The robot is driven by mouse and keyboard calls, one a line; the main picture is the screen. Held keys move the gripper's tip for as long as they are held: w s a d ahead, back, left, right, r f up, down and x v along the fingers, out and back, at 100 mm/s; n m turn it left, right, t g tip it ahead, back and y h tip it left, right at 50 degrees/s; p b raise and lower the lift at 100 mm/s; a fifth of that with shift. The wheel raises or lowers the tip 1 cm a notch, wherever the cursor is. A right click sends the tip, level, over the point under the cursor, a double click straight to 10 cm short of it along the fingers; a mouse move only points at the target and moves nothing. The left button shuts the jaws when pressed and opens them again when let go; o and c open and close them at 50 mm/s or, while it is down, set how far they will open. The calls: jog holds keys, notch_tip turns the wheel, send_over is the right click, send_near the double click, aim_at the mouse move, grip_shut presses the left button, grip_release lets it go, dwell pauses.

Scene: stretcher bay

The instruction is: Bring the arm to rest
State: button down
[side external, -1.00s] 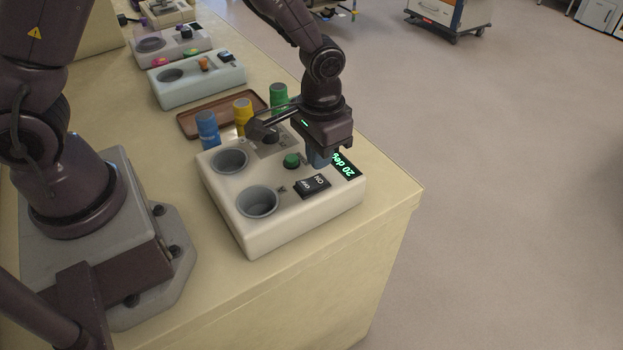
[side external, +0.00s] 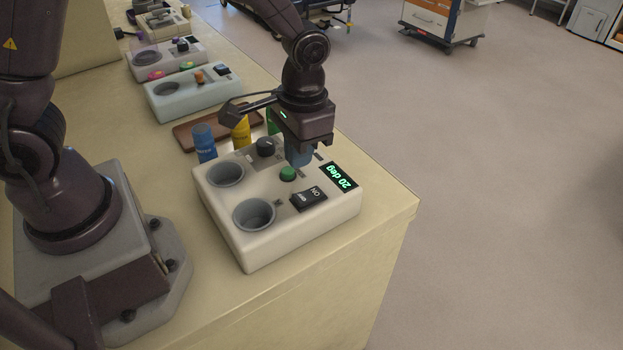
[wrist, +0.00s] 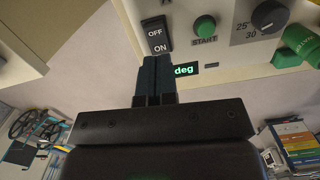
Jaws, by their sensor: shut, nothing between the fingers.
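My gripper (side external: 299,158) hangs above the far part of a cream device (side external: 262,238) on the bench, pointing down. In the wrist view my gripper (wrist: 155,62) has its two blue-grey fingers together with nothing between them. The device carries two grey round wells, a black dial (side external: 265,147), a green START button (side external: 288,174), a black ON/OFF rocker switch (side external: 309,199) and a lit display (side external: 341,177) reading "20 deg". The fingertips look apart from the device, though the exact gap is hard to judge.
Blue (side external: 204,143) and yellow (side external: 241,132) tubes stand behind the device, with a green one partly hidden by my gripper. A brown tray (side external: 190,135) and other devices (side external: 193,93) lie farther back. The bench's right edge is close; open floor lies beyond.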

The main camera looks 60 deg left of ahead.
jog(key=s+a+r+t, duration=0.3)
jog(key=s+r, duration=0.3)
jog(key=r, duration=0.3)
jog(key=s+a+r+t, duration=0.3)
jog(key=s+r, duration=0.3)
jog(key=r, duration=0.4)
jog(key=shift+s+a+n, duration=0.3)
jog(key=shift+a+n, duration=0.1)
